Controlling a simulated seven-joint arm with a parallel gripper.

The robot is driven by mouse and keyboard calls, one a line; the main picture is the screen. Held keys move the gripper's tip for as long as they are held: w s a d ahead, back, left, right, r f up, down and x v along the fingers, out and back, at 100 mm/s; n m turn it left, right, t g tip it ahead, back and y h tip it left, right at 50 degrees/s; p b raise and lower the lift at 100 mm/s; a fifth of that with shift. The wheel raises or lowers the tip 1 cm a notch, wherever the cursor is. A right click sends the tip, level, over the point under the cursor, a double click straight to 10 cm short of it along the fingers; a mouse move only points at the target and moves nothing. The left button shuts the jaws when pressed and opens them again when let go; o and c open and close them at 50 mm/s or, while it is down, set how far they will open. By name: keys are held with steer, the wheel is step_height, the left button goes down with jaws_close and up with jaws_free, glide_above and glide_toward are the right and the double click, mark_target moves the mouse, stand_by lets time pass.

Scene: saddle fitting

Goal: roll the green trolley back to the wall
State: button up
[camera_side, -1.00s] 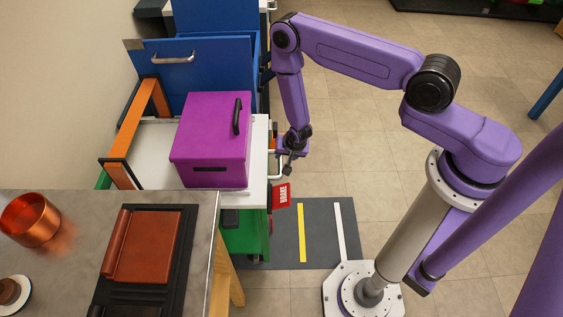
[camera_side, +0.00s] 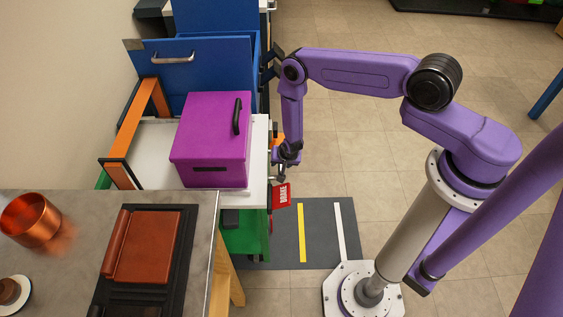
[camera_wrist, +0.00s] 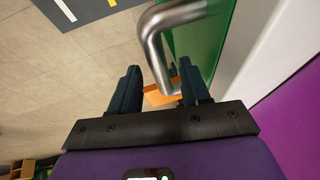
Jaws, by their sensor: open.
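The green trolley (camera_side: 246,238) stands beside the grey counter, with a white top (camera_side: 150,150) and an orange rail frame (camera_side: 121,142) on its left. A purple lidded box (camera_side: 208,150) sits on it. A red BRAKE tag (camera_side: 281,195) is at its right side. In the wrist view I see its green panel (camera_wrist: 207,45) and bent metal handle (camera_wrist: 157,48). My gripper (camera_side: 281,174) is at the trolley's right edge, just above the tag. In the wrist view its two dark fingers (camera_wrist: 160,72) are apart, with the handle between them; contact is unclear.
A blue drawer unit (camera_side: 195,75) stands behind the trolley, near the beige wall (camera_side: 70,80). The counter (camera_side: 70,208) in front holds a copper pot (camera_side: 30,219) and a brown leather case (camera_side: 145,245). A dark mat (camera_side: 320,230) lies right of the trolley; tiled floor is clear beyond.

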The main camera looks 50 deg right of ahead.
mark_target(256, 162)
jaws_close()
steer(key=w+a, duration=0.5)
steer(key=shift+w, duration=0.25)
steer(key=shift+w+a+r, duration=0.1)
steer(key=shift+w+a, duration=0.55)
steer(key=shift+a, duration=0.05)
jaws_free()
steer(key=shift+s, duration=0.1)
steer(key=v, duration=1.7)
steer(key=shift+a, duration=0.15)
